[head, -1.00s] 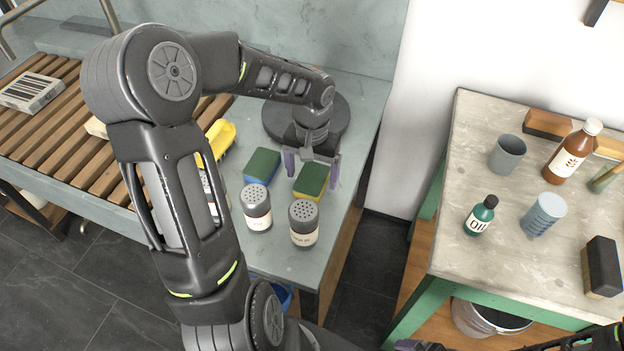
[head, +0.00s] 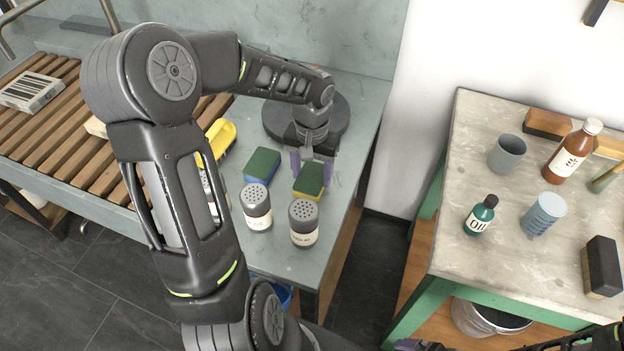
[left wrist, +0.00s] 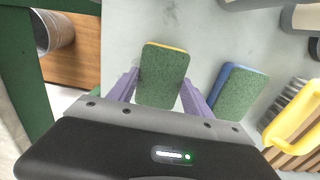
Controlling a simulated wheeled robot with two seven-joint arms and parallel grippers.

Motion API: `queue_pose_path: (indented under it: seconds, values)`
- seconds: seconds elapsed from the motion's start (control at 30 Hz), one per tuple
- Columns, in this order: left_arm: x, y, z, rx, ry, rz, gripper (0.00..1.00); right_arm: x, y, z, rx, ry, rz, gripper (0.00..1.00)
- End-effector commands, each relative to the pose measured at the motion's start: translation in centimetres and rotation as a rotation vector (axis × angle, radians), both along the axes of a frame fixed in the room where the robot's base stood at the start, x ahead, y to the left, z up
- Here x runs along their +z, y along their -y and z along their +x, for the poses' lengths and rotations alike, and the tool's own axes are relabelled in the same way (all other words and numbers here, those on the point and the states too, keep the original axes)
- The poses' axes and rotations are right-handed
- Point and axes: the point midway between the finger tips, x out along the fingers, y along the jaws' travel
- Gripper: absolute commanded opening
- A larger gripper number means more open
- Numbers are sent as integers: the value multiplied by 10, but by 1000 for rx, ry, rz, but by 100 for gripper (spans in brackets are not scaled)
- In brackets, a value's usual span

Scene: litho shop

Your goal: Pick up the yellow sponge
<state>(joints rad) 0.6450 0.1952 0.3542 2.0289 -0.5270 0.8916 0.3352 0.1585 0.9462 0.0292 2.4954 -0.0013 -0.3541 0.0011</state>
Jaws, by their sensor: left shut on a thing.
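The yellow sponge (head: 309,181), with a green scouring top, lies on the grey counter behind the right-hand shaker. My left gripper (head: 312,175) comes down over it from above, shut on it with one finger at each side. In the left wrist view the sponge (left wrist: 163,76) shows its green face and a thin yellow edge between the purple fingers of the left gripper (left wrist: 161,92). The sponge appears still at counter level. My right gripper (head: 420,345) is only partly visible at the bottom edge; its jaws are not clear.
A blue sponge (head: 262,167) with a green top lies just left. Two shakers (head: 257,207) (head: 304,222) stand in front. A yellow-handled brush (head: 221,138) is further left. A dark round base (head: 275,122) stands behind. A separate table (head: 455,235) holds bottles and cups.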

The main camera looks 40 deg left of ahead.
Motion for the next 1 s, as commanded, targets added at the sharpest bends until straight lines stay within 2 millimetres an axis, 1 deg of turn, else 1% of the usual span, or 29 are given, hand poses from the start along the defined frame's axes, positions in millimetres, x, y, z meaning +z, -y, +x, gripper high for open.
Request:
queue_pose_path:
  seconds: [0.03,0.17,0.37,0.5,0.57,0.67,0.9,1.0]
  values:
    - [0,0,0,0,0,0,31,0,0,0,0,0,0,100]
    - [0,0,0,0,0,0,21,0,0,0,0,0,0,100]
    - [0,0,0,0,0,0,21,0,0,0,0,0,0,100]
    - [6,0,1,1,3,1,21,-1,0,0,0,0,0,100]
    - [13,-1,1,2,4,2,21,-1,0,0,0,0,0,100]
    - [28,0,1,0,5,2,21,-2,0,0,0,0,0,100]
    - [75,0,1,0,4,1,21,-6,0,0,0,0,0,100]
    - [90,0,1,0,4,0,21,-6,0,0,0,0,0,100]
